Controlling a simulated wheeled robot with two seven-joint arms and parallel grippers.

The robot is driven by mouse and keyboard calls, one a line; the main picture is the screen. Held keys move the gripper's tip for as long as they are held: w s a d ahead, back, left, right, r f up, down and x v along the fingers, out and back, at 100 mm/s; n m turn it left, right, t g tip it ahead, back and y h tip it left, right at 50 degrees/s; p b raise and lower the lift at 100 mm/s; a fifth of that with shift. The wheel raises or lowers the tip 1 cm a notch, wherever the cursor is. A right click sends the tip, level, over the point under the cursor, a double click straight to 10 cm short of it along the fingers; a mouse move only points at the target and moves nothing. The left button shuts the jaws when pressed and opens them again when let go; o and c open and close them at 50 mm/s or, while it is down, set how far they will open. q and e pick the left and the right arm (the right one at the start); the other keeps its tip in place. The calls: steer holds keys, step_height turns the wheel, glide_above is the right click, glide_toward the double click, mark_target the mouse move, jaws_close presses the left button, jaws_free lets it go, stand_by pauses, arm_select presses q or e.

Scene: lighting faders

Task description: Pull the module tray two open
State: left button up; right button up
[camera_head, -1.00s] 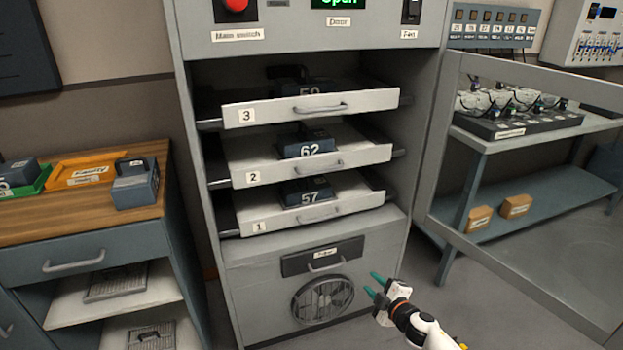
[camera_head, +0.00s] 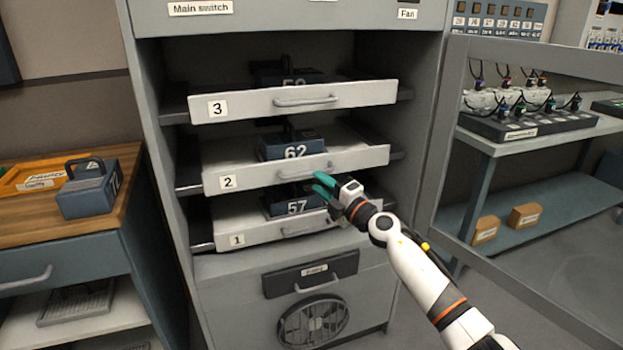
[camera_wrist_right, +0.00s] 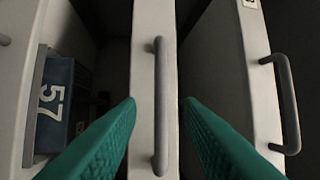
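Tray two (camera_head: 250,178) is the middle of three white trays in the grey cabinet, marked with a "2" label, with a dark module numbered 62 (camera_head: 290,146) on it. Its bar handle (camera_head: 306,174) is partly hidden by my gripper; it also shows upright in the right wrist view (camera_wrist_right: 158,105). My right gripper (camera_head: 321,183) is at the handle's right part. In the wrist view its green fingers (camera_wrist_right: 160,108) are apart, one on each side of the handle, with gaps to it. My left gripper is not in view.
Tray three (camera_head: 350,97) is just above and tray one (camera_head: 262,236), with module 57 (camera_head: 293,205), just below. The cabinet door (camera_head: 445,140) stands open at right. A wooden-topped side cabinet (camera_head: 100,225) stands at left.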

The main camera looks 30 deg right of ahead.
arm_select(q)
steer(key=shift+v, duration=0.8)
arm_select(e)
steer(key=x, duration=0.4)
steer(key=shift+c, duration=0.3)
jaws_close()
